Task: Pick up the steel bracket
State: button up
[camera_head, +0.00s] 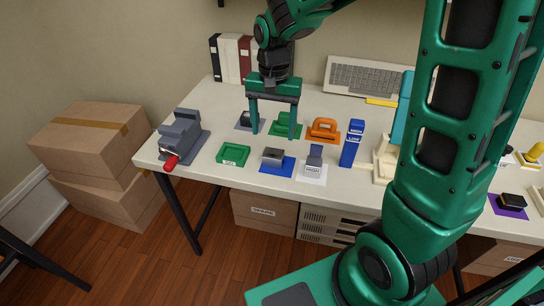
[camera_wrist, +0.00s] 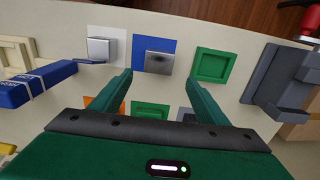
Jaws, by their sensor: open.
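Two small grey metal pieces stand near the table's front edge; I cannot tell for certain which is the steel bracket. One (camera_head: 274,155) sits on a blue mat, and it shows in the wrist view (camera_wrist: 158,60) beyond my fingertips. The other (camera_head: 314,157) stands on a white card with a dark label, and it shows at upper left in the wrist view (camera_wrist: 101,47). My gripper (camera_head: 272,135) is open and empty, pointing down behind the blue mat. In the wrist view my fingertips (camera_wrist: 160,75) are spread on either side of the piece on blue, apart from it.
A green tray (camera_head: 220,158) and a grey vise (camera_head: 185,130) are to the left. A blue box (camera_head: 350,145) stands at right. An orange piece (camera_head: 323,128) and a green piece (camera_head: 286,121) lie behind. A keyboard (camera_head: 365,76) is at the back.

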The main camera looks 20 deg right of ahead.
aim_at(273, 153)
notch_tip(273, 153, down, 4)
jog(key=shift+s+f, duration=0.2)
jog(key=shift+f, duration=1.15)
jog(key=shift+s+f, duration=0.15)
jog(key=shift+f, duration=1.15)
jog(key=c, duration=1.3)
jog(key=shift+r, duration=0.15)
